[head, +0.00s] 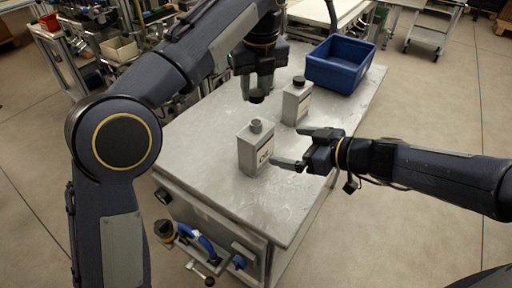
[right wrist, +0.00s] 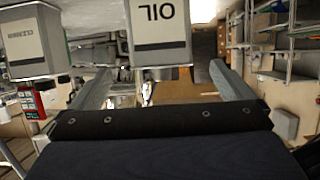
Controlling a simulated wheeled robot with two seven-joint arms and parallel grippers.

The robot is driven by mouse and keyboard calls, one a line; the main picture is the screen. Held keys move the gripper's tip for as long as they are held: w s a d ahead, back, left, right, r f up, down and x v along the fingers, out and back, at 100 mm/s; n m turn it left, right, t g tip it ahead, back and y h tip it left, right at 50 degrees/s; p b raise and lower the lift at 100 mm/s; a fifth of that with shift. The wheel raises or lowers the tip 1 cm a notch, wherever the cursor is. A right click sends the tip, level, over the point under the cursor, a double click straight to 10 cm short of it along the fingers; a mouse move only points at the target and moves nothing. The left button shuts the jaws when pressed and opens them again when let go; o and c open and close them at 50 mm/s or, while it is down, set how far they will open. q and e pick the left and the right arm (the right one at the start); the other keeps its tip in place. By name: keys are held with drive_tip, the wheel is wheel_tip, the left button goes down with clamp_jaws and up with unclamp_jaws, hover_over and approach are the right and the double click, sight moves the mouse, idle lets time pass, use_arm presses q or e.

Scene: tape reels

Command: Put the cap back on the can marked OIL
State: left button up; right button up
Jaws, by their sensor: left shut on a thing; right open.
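The grey can marked OIL (head: 253,152) stands upright on the metal table, its short grey neck bare on top. It shows upside down in the right wrist view (right wrist: 160,30), with the label legible. My left gripper (head: 258,90) points down and is shut on a dark cap (head: 258,97), above and slightly behind the can's neck and apart from it. My right gripper (head: 289,147) is open at the can's right side, one finger toward its near side and one behind. In the right wrist view its fingers (right wrist: 160,85) are spread; contact with the can cannot be told.
A second grey can (head: 296,104) with a dark cap stands behind the OIL can; it also shows in the right wrist view (right wrist: 35,40). A blue bin (head: 340,78) sits at the table's far right. The metal table (head: 195,140) is clear at left and front.

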drive_tip(key=x, duration=1.2)
drive_tip(key=c, duration=1.2)
use_arm(q)
hover_over(256, 122)
drive_tip(key=shift+s+f, duration=0.1)
drive_tip(key=shift+f, duration=2.4)
drive_tip(key=shift+f, duration=0.1)
drive_tip(key=shift+f, duration=0.8)
drive_tip(key=shift+f, duration=0.55)
